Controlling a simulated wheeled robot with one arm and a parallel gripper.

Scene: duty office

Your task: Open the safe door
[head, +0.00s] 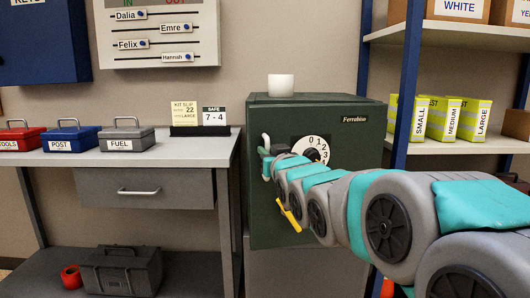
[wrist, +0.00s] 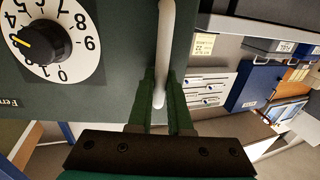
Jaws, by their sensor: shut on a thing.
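The dark green safe (head: 350,130) stands right of the desk; its door looks closed in the head view. The pale vertical door handle (head: 265,142) is at the door's left side, and it also shows in the wrist view (wrist: 167,45). My gripper (wrist: 160,98) is shut on the handle near its end, one finger on each side. The white number dial (head: 309,146) is right of the handle, partly hidden by my arm. In the wrist view its black knob (wrist: 42,45) has a yellow pointer toward the picture's left; I cannot read the digit there.
A card reading SAFE 7 - 4 (head: 214,116) stands on the desk (head: 180,154) to the left. A shelf unit (head: 460,145) with boxes is close on the right. A white cup-like object (head: 281,85) sits on the safe.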

